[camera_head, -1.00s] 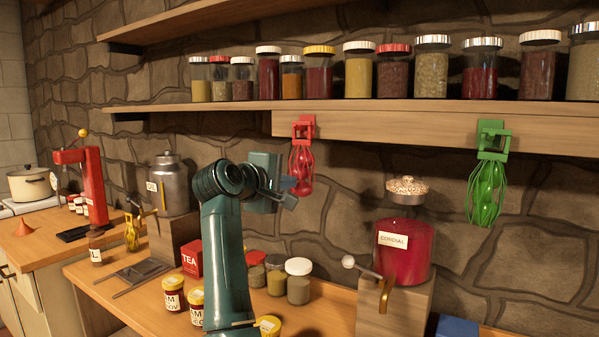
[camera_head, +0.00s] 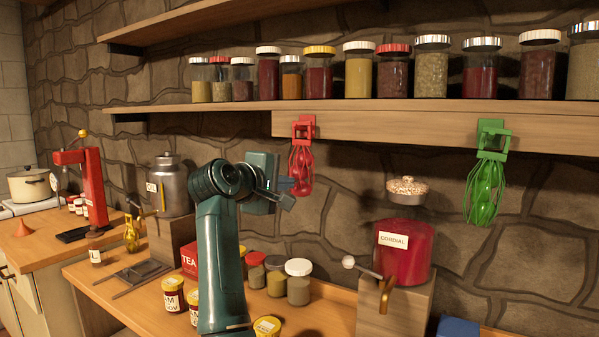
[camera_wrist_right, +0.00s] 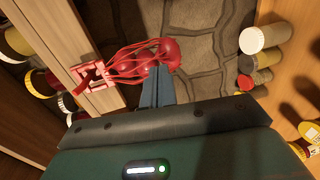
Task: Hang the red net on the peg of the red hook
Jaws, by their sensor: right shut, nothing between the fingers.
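The red hook (camera_head: 303,127) is fixed to the wooden board under the lower shelf. The red net (camera_head: 301,172), with red balls inside, hangs down from it; both also show in the right wrist view, the hook (camera_wrist_right: 92,76) and the net (camera_wrist_right: 128,62). The net's top loop appears to be at the hook's peg, but the exact contact is too small to tell. My right gripper (camera_head: 287,192) is just left of the net's lower part. Its fingers (camera_wrist_right: 158,72) are shut and empty, with the tips close to the net's lower end. My left gripper is not in view.
A green hook with a green net (camera_head: 486,188) hangs farther right. Several jars stand on the shelf (camera_head: 200,107) above. A red cordial jar (camera_head: 404,262) stands on a wooden block at the right. Small jars (camera_head: 298,285) and tins stand on the counter below.

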